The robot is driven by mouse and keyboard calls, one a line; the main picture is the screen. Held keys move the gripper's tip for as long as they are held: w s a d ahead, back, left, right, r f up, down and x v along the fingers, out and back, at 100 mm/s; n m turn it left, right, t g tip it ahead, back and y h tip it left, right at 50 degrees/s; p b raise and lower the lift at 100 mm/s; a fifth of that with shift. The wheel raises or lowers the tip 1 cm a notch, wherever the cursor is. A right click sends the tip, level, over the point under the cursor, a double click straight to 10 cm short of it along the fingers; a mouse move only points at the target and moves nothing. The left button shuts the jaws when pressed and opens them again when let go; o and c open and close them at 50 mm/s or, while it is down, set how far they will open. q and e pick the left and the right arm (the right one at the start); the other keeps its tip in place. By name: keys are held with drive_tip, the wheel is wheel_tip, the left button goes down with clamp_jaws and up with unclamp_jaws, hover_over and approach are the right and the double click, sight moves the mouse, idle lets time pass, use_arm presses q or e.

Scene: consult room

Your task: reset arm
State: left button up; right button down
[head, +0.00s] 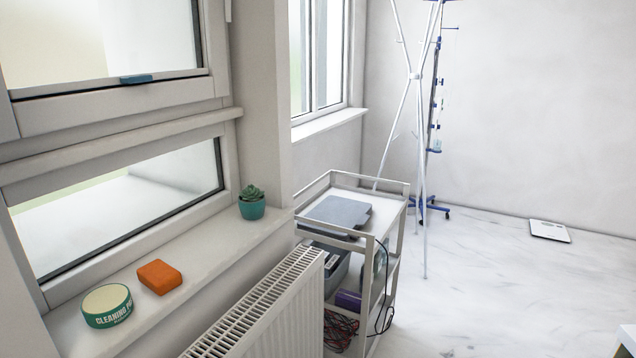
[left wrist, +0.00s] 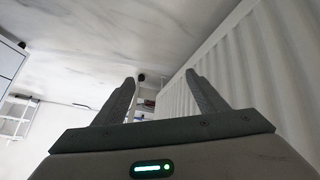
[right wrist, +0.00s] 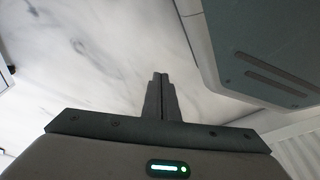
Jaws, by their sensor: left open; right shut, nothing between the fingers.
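My left gripper (left wrist: 160,92) shows in the left wrist view with its two fingers apart and nothing between them. The ribbed white radiator is close beside it on the right of that view. My right gripper (right wrist: 159,78) shows in the right wrist view with its fingers together and empty, over pale marble floor. Neither gripper shows in the head view.
A window sill (head: 190,268) holds a cleaning tin (head: 107,306), an orange sponge (head: 160,276) and a potted succulent (head: 251,204). Below it is a white radiator (head: 275,310). A loaded trolley (head: 385,186) stands beyond. A scale (head: 549,231) lies on the clear floor at right.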

use_arm(q)
drive_tip(key=s+a+f+m+g+y, duration=0.15)
drive_tip(key=s+a+f, duration=0.3)
drive_tip(key=s, duration=0.45)
drive_tip(key=s+a+f+m+g+y, duration=0.1)
drive_tip(key=s+a+f+g, duration=0.3)
drive_tip(key=s, duration=0.5)
drive_tip(key=w+d+t+p, duration=0.2)
drive_tip(key=d, duration=0.1)
drive_tip(key=w+d+r+t+h+p, duration=0.1)
drive_tip(key=shift+d, duration=0.25)
use_arm(e)
drive_tip(key=w+a+r+t, duration=0.1)
drive_tip(key=w+a+t, duration=0.1)
drive_tip(key=a, duration=0.1)
drive_tip(key=shift+w+r+y, duration=0.3)
drive_tip(key=shift+w+r, duration=0.05)
idle(0.5)
